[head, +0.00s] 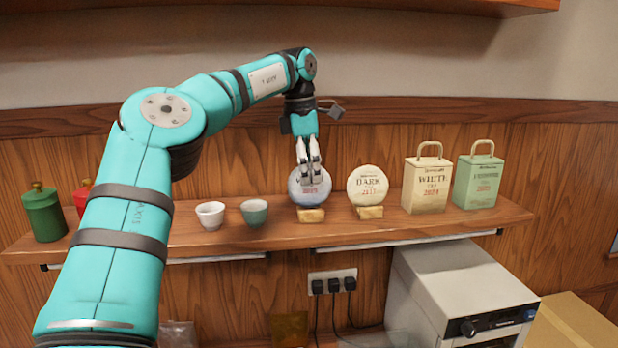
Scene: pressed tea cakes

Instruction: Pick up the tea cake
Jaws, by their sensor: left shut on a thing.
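Two round pressed tea cakes stand upright on small wooden stands on a shelf. The blue-grey tea cake (310,194) stands in the middle, above its wooden stand (311,215). The cream tea cake (367,184), marked "DARK", stands to its right on another stand (370,212). My left gripper (313,181) points down and is shut on the blue-grey cake at its upper part. The fingers hide some of its face. I cannot tell whether the cake touches its stand. My right gripper is not in view.
The wooden shelf (285,239) also bears a white cup (210,215), a green cup (254,212), a cream bag (427,183), a green bag (477,179), a green canister (45,213) and a red one (82,199), partly behind my arm. A white appliance (450,285) stands below.

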